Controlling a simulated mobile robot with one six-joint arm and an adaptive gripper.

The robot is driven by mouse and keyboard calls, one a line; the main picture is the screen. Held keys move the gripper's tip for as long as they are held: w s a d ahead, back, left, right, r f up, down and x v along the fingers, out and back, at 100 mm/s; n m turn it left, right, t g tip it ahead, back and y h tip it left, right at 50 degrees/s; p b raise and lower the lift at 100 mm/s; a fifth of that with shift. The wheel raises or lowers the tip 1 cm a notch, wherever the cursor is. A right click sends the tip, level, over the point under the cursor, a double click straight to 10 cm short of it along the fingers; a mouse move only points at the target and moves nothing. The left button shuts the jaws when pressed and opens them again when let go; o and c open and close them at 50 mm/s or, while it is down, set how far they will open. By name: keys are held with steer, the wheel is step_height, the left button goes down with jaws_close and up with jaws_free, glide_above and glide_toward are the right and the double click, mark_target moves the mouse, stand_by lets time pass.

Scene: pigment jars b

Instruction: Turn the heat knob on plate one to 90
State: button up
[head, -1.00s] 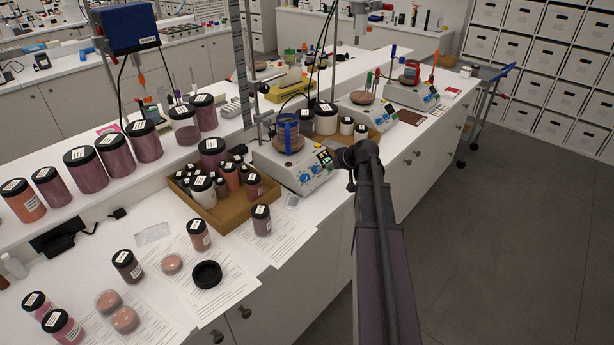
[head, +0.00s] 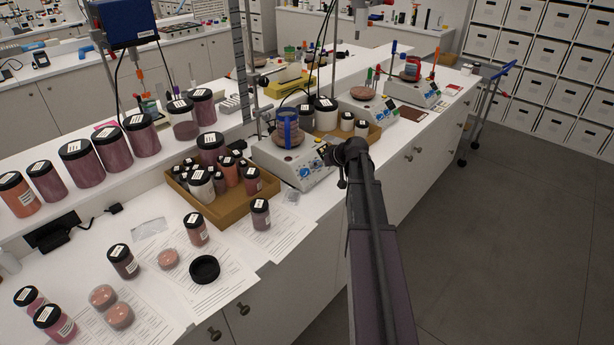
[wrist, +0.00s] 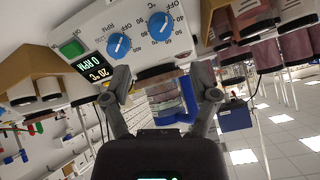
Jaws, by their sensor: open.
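The nearest hot plate (head: 285,163) stands on the bench; I cannot read a plate number on it. A blue-banded jar (head: 288,130) is on its top. In the wrist view the heat knob (wrist: 160,26), blue and marked °C, sits on the tilted front panel (wrist: 150,60), beside the blue RPM knob (wrist: 119,45). The display (wrist: 92,68) reads 0 RPM and 20 °C. My gripper (wrist: 162,76) is open and empty, its fingers apart below the knobs in the picture, touching neither. In the head view my gripper (head: 345,155) hides part of the panel.
A cardboard tray (head: 228,212) of jars stands left of the plate. Two more hot plates (head: 375,113) (head: 415,93) stand farther along the bench. Loose jars and papers lie at front left. The floor (head: 490,230) to the right is clear.

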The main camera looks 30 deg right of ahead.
mark_target(307, 171)
steer(key=shift+b+x, duration=2.75)
steer(key=shift+x, duration=1.75)
jaws_close()
